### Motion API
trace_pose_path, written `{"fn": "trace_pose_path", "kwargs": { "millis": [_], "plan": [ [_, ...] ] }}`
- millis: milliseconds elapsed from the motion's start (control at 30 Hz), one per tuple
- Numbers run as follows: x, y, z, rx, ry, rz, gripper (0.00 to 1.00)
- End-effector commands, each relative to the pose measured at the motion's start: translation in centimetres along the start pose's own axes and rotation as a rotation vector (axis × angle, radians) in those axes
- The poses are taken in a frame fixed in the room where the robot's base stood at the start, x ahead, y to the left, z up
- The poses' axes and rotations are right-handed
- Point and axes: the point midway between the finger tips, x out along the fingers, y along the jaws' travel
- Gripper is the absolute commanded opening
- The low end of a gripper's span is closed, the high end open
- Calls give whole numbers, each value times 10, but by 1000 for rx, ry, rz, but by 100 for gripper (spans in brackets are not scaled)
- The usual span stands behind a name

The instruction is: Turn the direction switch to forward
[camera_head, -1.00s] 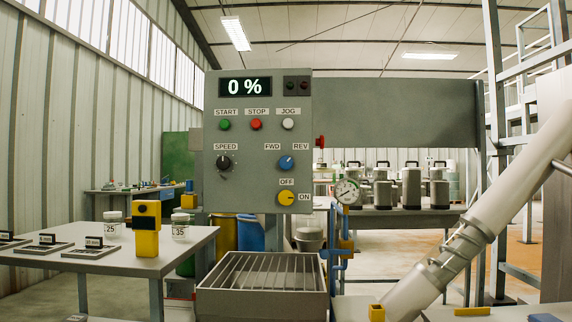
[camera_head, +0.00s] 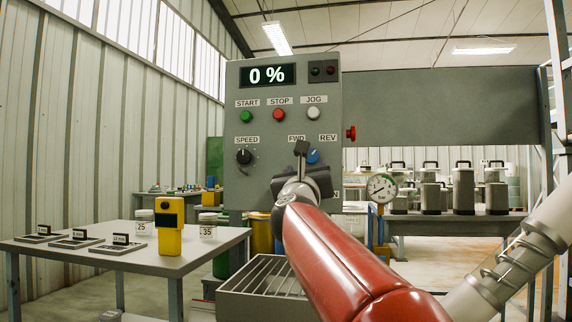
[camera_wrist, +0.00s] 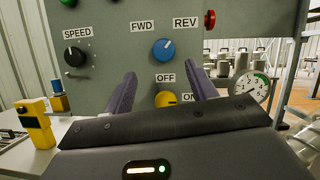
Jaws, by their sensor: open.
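The direction switch is a blue round knob on the grey control panel, between the FWD and REV labels. In the wrist view the blue knob (camera_wrist: 163,49) is fully visible, and its white mark appears to lean up and right, toward REV. In the head view the knob (camera_head: 313,156) is partly covered by my gripper (camera_head: 302,152). In the wrist view my gripper (camera_wrist: 163,76) is open and empty, its two fingers apart and pointing at the panel. The knob appears above and between the fingertips. I see no contact with it.
The yellow OFF/ON knob (camera_wrist: 165,99) sits below the blue knob, between my fingers in the picture. The black SPEED knob (camera_head: 244,157) is to the left. A red button (camera_head: 351,133) sticks out of the panel's right side.

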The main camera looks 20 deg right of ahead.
Motion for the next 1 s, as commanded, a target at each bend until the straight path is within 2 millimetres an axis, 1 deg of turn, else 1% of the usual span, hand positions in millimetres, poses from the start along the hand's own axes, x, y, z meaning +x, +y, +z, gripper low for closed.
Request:
{"fn": "trace_pose_path", "kwargs": {
  "millis": [33,133,267,400,500,600,733,967,1000],
  "plan": [
    [4,-3,1,38,-4,-23,57],
    [12,-6,3,68,-6,-40,57],
    [31,-7,4,65,-5,-38,57],
    [54,-8,5,62,-4,-39,57],
    [68,-8,5,63,-5,-37,57],
    [77,-9,4,63,-5,-37,57],
    [82,-9,3,63,-5,-36,57],
    [82,-8,3,63,-5,-35,57],
    [82,-8,3,63,-5,-35,52]
  ]
}}
